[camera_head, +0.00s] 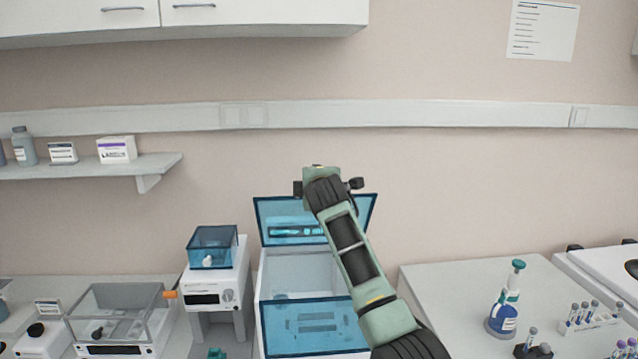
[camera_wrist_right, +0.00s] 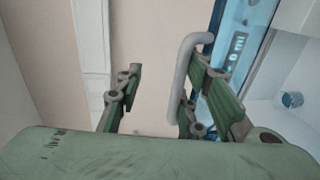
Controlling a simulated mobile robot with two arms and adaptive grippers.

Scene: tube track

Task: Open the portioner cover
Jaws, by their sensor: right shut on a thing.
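The portioner (camera_head: 268,279) is a white cabinet with blue see-through panels in the middle of the head view. Its upper cover (camera_head: 279,209) stands raised and tilted at the back, with the white interior showing below it. A second blue panel (camera_head: 314,327) is at its front. My right arm reaches up over the cover, and its fingers are hidden in the head view. The handle lies against the right finger. My left gripper is out of view.
A white device with a blue box top (camera_head: 212,247) stands close on the portioner's left. A clear-lidded balance (camera_head: 118,300) is farther left. On the right bench are a blue-labelled bottle (camera_head: 503,312) and a tube rack (camera_head: 590,320). The wall is behind the cover.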

